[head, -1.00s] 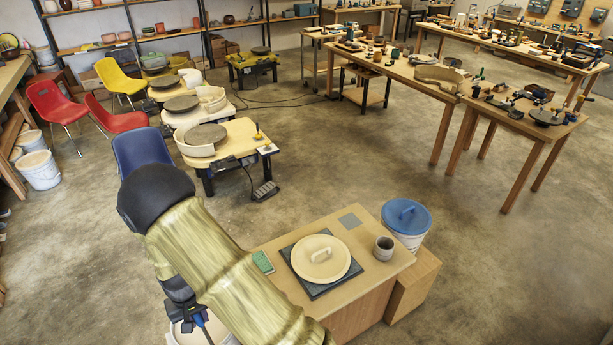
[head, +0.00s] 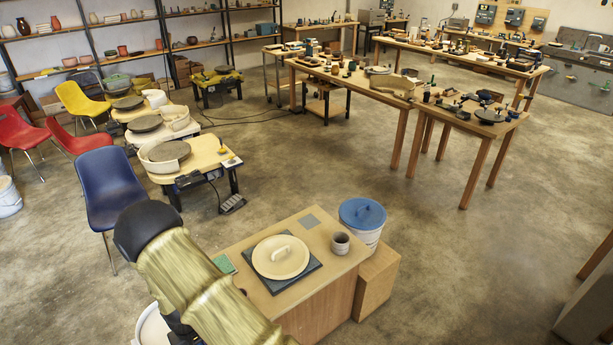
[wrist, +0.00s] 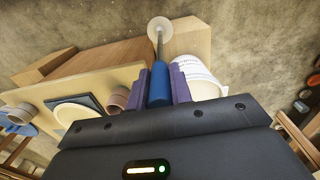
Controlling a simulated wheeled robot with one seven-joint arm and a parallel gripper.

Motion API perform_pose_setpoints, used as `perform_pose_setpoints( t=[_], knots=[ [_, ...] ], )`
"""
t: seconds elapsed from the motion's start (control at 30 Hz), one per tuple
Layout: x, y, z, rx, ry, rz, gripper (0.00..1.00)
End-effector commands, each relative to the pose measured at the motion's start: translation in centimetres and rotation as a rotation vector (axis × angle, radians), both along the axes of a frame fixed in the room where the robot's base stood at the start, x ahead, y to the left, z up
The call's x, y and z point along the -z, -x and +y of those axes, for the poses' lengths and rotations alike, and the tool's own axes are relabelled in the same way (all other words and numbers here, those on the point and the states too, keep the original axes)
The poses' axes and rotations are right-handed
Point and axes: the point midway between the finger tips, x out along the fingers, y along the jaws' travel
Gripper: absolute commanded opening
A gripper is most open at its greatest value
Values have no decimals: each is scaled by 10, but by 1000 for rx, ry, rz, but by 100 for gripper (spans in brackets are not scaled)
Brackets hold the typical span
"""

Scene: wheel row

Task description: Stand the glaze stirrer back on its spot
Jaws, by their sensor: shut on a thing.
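The glaze stirrer (wrist: 159,85) has a blue handle, a thin metal shaft and a pale round disc at its far end. My gripper (wrist: 164,84) is shut on its blue handle, with a purple finger on each side. The disc points away from my gripper, over the floor and wooden block in the wrist view. In the head view my arm covers the lower left, and neither gripper nor stirrer can be made out. A bare grey square (head: 310,222) lies on the near worktop; I cannot tell whether it is the stirrer's spot.
Floor to the right is open.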

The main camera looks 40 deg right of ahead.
Motion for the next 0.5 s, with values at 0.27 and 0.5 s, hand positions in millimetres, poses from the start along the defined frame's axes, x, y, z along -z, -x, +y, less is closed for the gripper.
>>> perform_pose_setpoints(
  t=[0.27, 0.5],
  knots=[
    [54, 7, -38, -7, 3, 4, 0],
    [111, 24, -74, -18, -15, 9, 0]
  ],
)
